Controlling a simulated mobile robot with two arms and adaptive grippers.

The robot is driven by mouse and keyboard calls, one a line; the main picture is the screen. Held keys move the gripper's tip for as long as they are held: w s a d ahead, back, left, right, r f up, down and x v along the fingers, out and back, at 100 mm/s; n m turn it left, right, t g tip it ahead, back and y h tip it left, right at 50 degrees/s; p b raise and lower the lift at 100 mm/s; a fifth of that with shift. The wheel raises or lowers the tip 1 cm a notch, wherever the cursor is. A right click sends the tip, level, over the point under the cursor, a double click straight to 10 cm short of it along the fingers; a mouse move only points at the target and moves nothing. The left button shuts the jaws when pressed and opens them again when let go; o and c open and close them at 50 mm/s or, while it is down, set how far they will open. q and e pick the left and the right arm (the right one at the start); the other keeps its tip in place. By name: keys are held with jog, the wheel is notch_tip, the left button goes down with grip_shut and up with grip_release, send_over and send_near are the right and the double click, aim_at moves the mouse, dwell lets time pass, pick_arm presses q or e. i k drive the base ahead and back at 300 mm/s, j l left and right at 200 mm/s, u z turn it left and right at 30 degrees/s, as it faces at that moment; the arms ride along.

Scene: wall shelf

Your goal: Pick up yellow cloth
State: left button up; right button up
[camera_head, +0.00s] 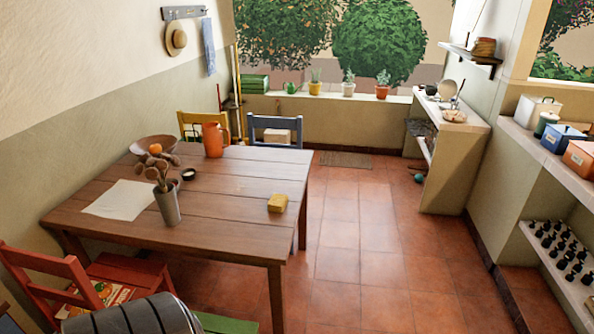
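A small yellow folded block, which looks like the yellow cloth (277,202), lies on the wooden table (232,183) near its right edge. Its top is bare and nothing touches it from above. Neither of my grippers shows in the head view.
The table also holds an orange jug (213,140), a grey vase (167,205) of dried stems, a bowl (154,144), a small dark dish (188,174) and a pale sheet (120,200). A red chair (72,275) stands front left. The tiled floor (360,240) to the right is open.

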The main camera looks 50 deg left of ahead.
aim_at(277, 202)
jog(key=i+u, duration=0.4)
jog(key=i+l+u, duration=0.25)
jog(key=i+u, duration=0.15)
jog(key=i, duration=0.2)
jog(key=i+l+u, duration=0.4)
jog(key=i+j, duration=0.05)
